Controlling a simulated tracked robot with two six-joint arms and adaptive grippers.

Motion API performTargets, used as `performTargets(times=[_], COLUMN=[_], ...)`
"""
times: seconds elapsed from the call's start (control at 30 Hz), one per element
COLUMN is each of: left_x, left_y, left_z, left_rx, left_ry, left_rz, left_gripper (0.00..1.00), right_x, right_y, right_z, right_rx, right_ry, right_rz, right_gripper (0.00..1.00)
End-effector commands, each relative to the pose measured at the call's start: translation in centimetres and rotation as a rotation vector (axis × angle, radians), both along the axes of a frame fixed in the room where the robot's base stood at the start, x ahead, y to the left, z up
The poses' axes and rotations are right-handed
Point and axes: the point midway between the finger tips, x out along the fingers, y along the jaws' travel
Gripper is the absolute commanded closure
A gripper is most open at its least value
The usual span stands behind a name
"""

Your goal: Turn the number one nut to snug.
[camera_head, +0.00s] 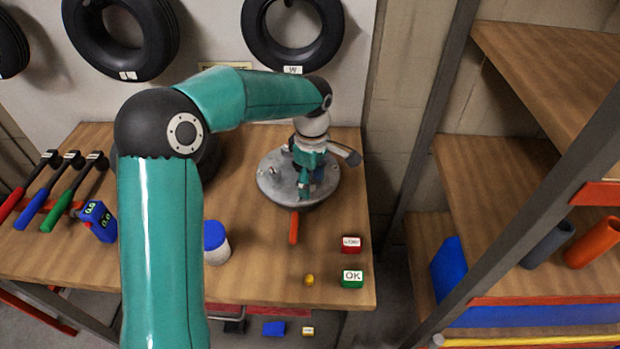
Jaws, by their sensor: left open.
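A round grey metal hub plate (272,187) lies on the wooden bench, with small studs or nuts standing on its face. My left arm reaches over the bench from the left, and my left gripper (304,188) points down over the right part of the plate. It is open. The gripper and wrist hide that part of the plate, and I cannot tell whether the fingers touch a nut. The number one nut cannot be told from the others. An orange-red handle (294,228) sticks out at the plate's front edge. My right gripper is not in view.
A green OK block (352,277), a red block (351,244) and a yellow piece (310,280) lie at the bench's front right. Shelving (490,200) stands right.

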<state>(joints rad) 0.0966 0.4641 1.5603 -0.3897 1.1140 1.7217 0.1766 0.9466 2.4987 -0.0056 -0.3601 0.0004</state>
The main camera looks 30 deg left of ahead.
Motion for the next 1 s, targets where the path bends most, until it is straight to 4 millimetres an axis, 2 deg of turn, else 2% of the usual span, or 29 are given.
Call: performTargets(times=[0.17, 0.5, 0.57, 1.0], left_x=[0.03, 0.03, -0.04, -0.13], left_y=[-0.04, -0.07, 0.53, -0.07], left_z=[0.0, 0.01, 0.01, -0.05], left_rx=[0.0, 0.0, 0.001, 0.001], left_ry=[0.0, 0.001, 0.001, 0.004], left_rz=[-0.001, -0.001, 0.003, -0.101], left_gripper=[0.44, 1.0, 1.0, 1.0], right_x=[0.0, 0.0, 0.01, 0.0], right_y=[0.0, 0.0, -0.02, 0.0], right_z=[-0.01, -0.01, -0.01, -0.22], right_rx=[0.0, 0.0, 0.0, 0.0], right_ry=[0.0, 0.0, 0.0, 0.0], right_rz=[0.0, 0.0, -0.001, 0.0], right_gripper=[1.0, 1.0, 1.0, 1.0])
